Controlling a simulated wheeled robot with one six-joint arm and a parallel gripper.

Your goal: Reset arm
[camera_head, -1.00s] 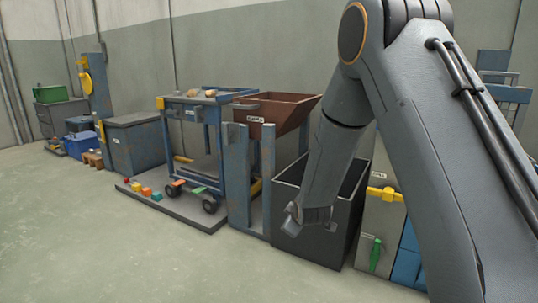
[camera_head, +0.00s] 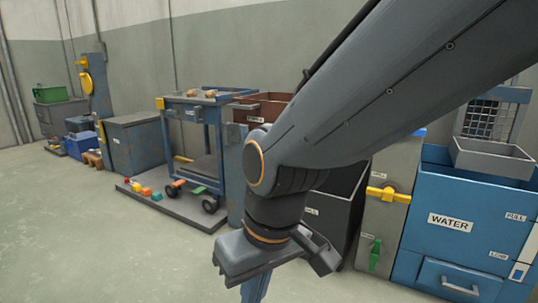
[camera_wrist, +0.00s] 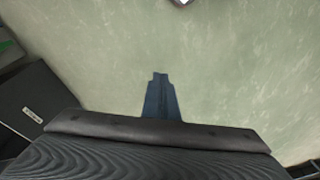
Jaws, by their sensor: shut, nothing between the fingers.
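My arm reaches in from the upper right in the head view and folds down at the wrist. My gripper (camera_head: 254,290) points down in front of the dark bin, above the floor. Its tip is cut off by the lower edge of that view. In the wrist view the fingers of my gripper (camera_wrist: 159,76) are together, with nothing between them and bare floor beyond.
A blue WATER tank (camera_head: 450,222) and a grey panel with a yellow valve (camera_head: 388,194) stand at right. A dark bin (camera_head: 340,215) is partly behind my arm. A blue cart (camera_head: 208,140) and grey cabinet (camera_head: 135,143) stand left. The left floor is clear.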

